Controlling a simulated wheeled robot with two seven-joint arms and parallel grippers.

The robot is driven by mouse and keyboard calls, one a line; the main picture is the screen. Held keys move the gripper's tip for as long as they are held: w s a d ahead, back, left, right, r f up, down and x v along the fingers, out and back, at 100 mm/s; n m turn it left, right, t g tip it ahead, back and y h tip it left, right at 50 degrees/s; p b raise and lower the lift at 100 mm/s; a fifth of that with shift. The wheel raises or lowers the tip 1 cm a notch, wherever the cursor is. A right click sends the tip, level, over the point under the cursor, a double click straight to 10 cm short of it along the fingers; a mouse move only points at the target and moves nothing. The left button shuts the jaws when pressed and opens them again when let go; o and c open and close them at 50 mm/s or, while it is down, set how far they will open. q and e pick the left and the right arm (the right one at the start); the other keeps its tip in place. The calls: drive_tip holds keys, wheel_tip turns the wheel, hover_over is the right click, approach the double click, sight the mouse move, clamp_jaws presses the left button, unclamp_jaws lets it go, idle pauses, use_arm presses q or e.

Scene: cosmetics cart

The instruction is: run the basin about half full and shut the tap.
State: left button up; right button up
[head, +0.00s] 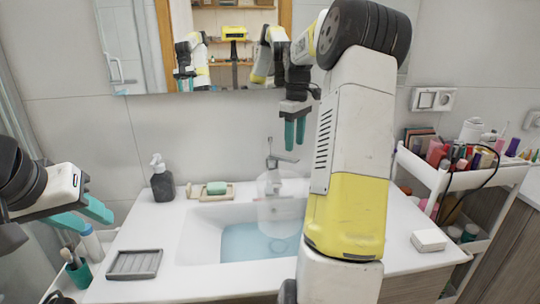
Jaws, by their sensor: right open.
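The white basin (190,240) is set in the counter and holds pale blue water (250,243); its right part is hidden behind my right arm. The grey tap (273,157) stands at the back of the basin. A faint translucent round shape (272,196) shows below it, and I cannot tell whether water is running. My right gripper (294,146) is open and empty, fingers pointing down, above and slightly right of the tap in the picture. My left gripper (98,223) is open and empty at the left, above the counter's left end.
A dark soap dispenser (162,184) and a green soap (216,188) on a dish stand behind the basin. A white box (428,240) sits at right, beside a cosmetics cart (460,178).

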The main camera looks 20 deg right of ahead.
sight(294, 159)
drive_tip(key=shift+f, duration=2.8)
drive_tip(key=c, duration=1)
drive_tip(key=shift+d+r, duration=0.1)
drive_tip(key=shift+r, duration=0.05)
